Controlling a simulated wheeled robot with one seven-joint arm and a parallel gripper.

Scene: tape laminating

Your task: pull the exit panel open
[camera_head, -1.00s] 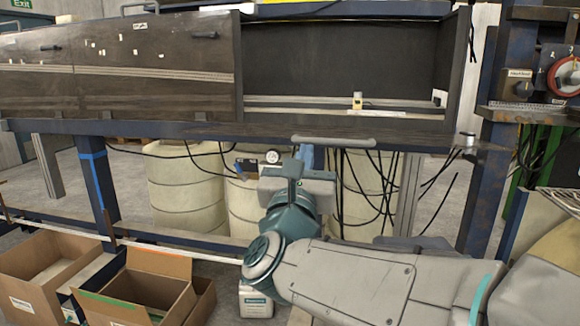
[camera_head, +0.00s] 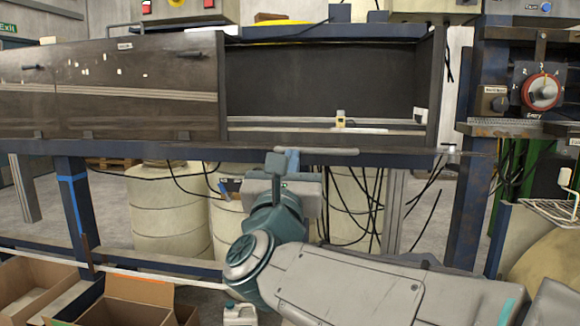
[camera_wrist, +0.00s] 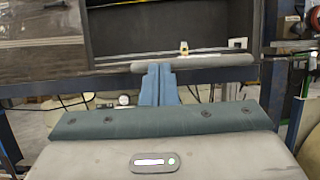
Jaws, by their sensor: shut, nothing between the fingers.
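The right compartment (camera_head: 320,80) of the dark cabinet stands open. Its panel appears swung down, seen almost edge-on along the lower front edge, with a grey bar handle (camera_head: 335,152) on it. The handle also crosses the wrist view (camera_wrist: 215,61). My gripper (camera_head: 290,157) is shut and empty, its blue fingers pointing up at the handle. In the wrist view the fingertips (camera_wrist: 158,68) overlap the left part of the handle; whether they touch it I cannot tell.
Closed dark panels (camera_head: 110,85) fill the cabinet's left side. Pale drums (camera_head: 165,215) and hanging black cables stand below, behind my arm. Open cardboard boxes (camera_head: 130,300) lie at lower left. A blue post (camera_head: 478,205) and red-dial control box (camera_head: 541,92) stand at right.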

